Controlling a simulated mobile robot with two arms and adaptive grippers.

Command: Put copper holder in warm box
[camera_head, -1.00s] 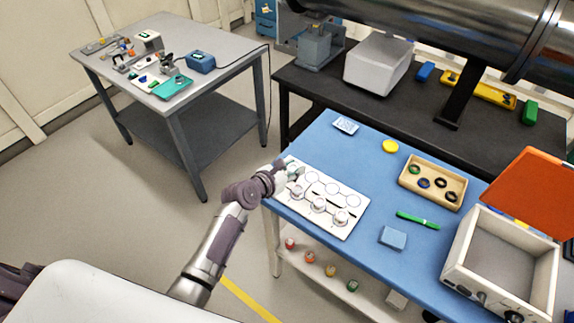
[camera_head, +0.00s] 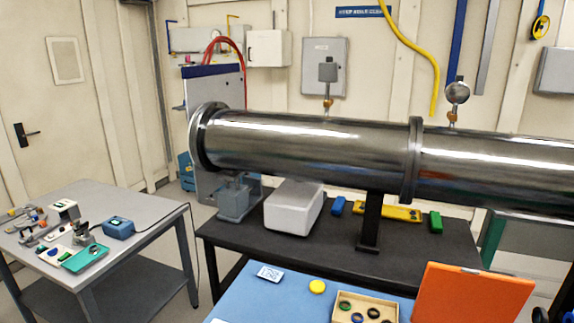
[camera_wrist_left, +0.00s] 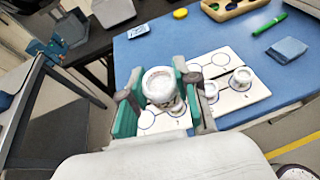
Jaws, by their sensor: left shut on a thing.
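In the left wrist view my left gripper (camera_wrist_left: 158,98) is shut on a round holder (camera_wrist_left: 160,86). The holder has a pale, whitish top and no clear copper colour shows. It is above the near-left part of a white board (camera_wrist_left: 255,95) with outlined circles. Whether its base touches the board cannot be told. Two similar holders (camera_wrist_left: 242,76) stand on the board to the right, one partly behind a finger. In the head view the open orange lid (camera_head: 470,293) of the warm box shows at bottom right; the box body is out of view. My right gripper is not in view.
The blue table (camera_head: 245,300) carries a yellow disc (camera_head: 317,286), a printed card (camera_head: 270,273) and a wooden tray (camera_head: 365,310) of rings. A large steel pipe (camera_head: 310,145) runs over the black bench (camera_head: 335,250) behind. A green pen (camera_wrist_left: 269,24) lies beside a blue pad (camera_wrist_left: 287,50).

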